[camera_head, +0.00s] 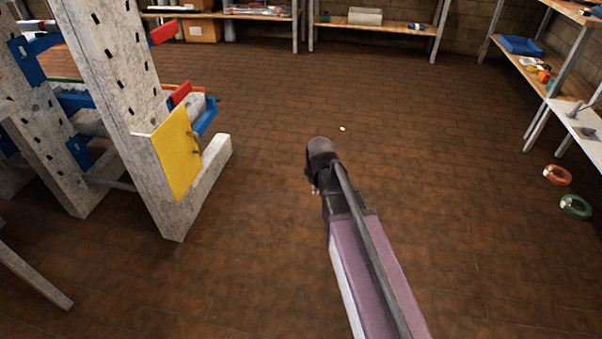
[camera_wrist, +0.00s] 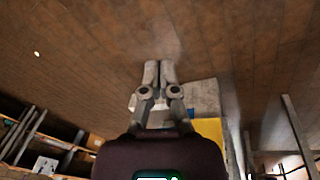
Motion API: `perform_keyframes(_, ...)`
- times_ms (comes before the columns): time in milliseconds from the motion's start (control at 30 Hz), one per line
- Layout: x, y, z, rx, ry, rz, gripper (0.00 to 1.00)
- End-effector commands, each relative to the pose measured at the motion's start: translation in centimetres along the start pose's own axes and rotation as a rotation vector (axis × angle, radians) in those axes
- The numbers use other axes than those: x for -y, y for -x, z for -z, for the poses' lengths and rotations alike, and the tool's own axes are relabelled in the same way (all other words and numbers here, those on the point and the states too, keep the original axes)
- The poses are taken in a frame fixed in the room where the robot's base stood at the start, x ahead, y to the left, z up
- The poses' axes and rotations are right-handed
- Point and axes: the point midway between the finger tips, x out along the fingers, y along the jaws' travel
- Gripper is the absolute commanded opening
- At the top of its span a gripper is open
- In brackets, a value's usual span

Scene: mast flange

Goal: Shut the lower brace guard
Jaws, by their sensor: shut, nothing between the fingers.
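The yellow guard panel (camera_head: 175,155) is at the lower part of the grey perforated post (camera_head: 112,85), at the left in the head view. A small handle (camera_head: 195,143) is near its right edge. I cannot tell how far the panel stands open. Part of the yellow panel (camera_wrist: 209,129) also shows in the wrist view, behind and right of my gripper. My gripper (camera_wrist: 159,66) is shut and empty, fingertips together. In the head view my arm ends right of the panel, with clear floor between them; the fingers are mostly hidden there.
A pale foot (camera_head: 215,165) of the post extends along the floor beside the panel. Blue and red parts (camera_head: 203,112) sit behind it. The middle brick floor is mostly clear.

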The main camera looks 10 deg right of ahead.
Motion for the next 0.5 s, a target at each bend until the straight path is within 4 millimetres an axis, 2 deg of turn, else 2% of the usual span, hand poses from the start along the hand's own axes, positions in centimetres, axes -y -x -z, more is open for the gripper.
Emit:
perform_keyframes(33, 0.8, 0.4, -1.8, 0.014, -0.08, 0.014, 0.0)
perform_keyframes(200, 2.8, 1.3, -6.2, 0.069, -0.371, 0.056, 0.0)
perform_keyframes(400, 4.9, 2.2, -10.2, 0.133, -0.653, 0.084, 0.0)
perform_keyframes(500, 5.5, 2.5, -11.4, 0.157, -0.746, 0.091, 0.0)
